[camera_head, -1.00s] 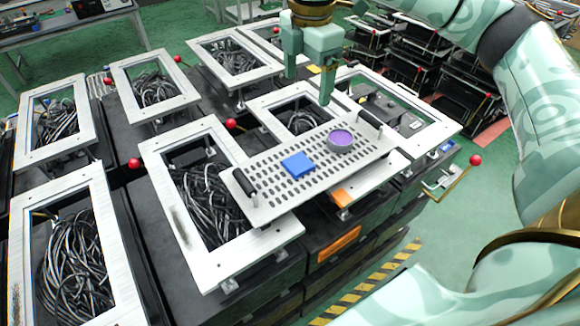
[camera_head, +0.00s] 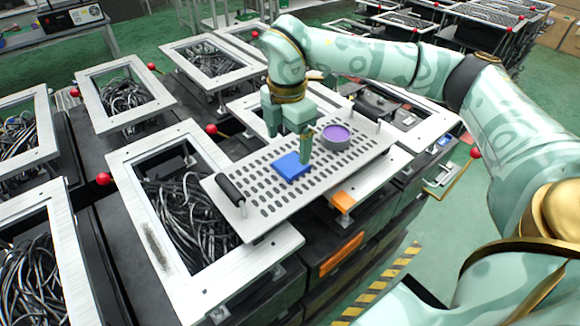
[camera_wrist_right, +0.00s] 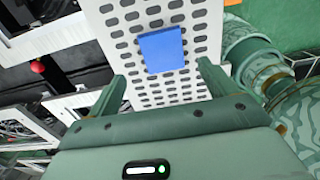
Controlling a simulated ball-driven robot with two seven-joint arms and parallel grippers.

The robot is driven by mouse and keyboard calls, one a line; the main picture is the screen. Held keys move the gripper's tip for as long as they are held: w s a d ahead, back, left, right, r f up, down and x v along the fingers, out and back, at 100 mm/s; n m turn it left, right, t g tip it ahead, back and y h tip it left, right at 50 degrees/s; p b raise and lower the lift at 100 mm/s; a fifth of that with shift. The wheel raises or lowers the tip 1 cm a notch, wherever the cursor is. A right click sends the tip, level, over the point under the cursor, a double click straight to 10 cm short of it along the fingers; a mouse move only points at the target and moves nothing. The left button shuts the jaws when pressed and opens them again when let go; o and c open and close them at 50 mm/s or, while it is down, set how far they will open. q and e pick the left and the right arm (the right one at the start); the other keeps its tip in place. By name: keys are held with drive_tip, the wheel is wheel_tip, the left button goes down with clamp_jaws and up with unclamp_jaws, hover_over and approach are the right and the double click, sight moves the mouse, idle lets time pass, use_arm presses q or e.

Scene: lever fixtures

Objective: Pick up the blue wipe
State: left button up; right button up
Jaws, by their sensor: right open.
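The blue wipe (camera_head: 291,167) is a flat blue square lying on a perforated light metal tray (camera_head: 262,200) in the head view. In the right wrist view the wipe (camera_wrist_right: 162,50) lies ahead of the fingertips, about midway between them. My right gripper (camera_head: 288,148) is open and empty, just above and behind the wipe in the head view; its fingers also show in the right wrist view (camera_wrist_right: 160,80). One finger comes close to the wipe's right edge; I cannot tell whether it touches. My left gripper is not in view.
A round grey container with purple contents (camera_head: 336,137) stands on the tray, right of the wipe. The tray has black end handles (camera_head: 230,188). Metal frames with black cables (camera_head: 190,215) surround it. Red-ball levers (camera_head: 104,179) stick up between them.

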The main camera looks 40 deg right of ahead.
sight(291, 163)
drive_tip(key=f, duration=0.1)
drive_tip(key=f+b, duration=0.1)
drive_tip(key=f, duration=0.3)
drive_tip(key=shift+s+d+f, duration=0.2)
drive_tip(key=shift+d, duration=0.05)
drive_tip(key=shift+r, duration=0.1)
drive_tip(key=c, duration=1.1)
drive_tip(key=shift+o, duration=0.2)
drive_tip(key=shift+r, duration=0.1)
drive_tip(key=shift+r, duration=0.35)
wheel_tip(291, 163, up, 2)
drive_tip(key=shift+r+p, duration=0.25)
drive_tip(key=shift+p, duration=0.15)
drive_tip(key=s+a+r+p, duration=0.2)
drive_tip(key=s+a+r, duration=0.1)
drive_tip(key=s+r, duration=0.6)
drive_tip(key=s, duration=0.4)
drive_tip(key=shift+s+a+r, duration=0.3)
drive_tip(key=shift+a+r, duration=0.05)
